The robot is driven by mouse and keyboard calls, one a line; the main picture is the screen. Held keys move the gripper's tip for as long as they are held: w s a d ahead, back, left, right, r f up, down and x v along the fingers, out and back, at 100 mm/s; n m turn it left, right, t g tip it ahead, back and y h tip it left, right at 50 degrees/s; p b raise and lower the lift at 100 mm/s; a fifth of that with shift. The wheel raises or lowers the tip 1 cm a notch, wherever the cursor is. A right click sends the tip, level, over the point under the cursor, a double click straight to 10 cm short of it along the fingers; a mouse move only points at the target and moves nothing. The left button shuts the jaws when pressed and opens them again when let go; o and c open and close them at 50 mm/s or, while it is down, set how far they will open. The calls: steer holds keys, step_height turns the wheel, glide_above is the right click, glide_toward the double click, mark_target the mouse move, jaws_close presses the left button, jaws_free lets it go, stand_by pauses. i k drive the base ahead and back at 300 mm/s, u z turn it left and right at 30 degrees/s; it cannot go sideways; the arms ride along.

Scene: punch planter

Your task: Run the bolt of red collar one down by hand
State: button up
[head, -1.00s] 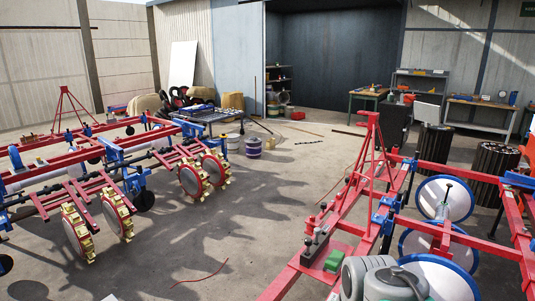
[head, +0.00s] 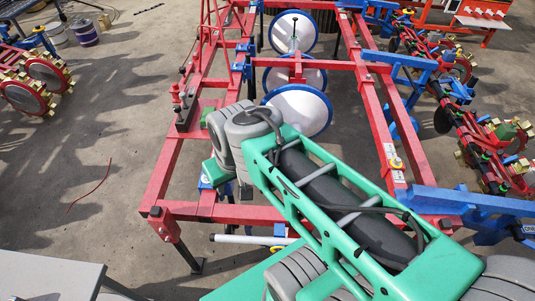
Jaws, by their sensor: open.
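My gripper does not show; only my green and grey arm links are in view, reaching over the near part of the red frame (head: 168,172). They hide part of the frame and whatever lies under them. I cannot single out red collar one or its bolt. Small red parts sit along a dark bar (head: 468,135) on the machine at right, too small to tell as collars. Two small upright red-topped posts (head: 180,105) stand on the frame's left beam.
White discs with blue rims (head: 303,108) stand inside the frame. Blue clamps (head: 240,58) sit on its beams. A grey tabletop (head: 50,272) is at the lower left. Wheels with yellow lugs (head: 30,90) stand at the upper left. The concrete floor between is mostly clear, with a thin red cord (head: 90,187).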

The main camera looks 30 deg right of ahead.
mark_target(397, 162)
steer(key=z, duration=2.25)
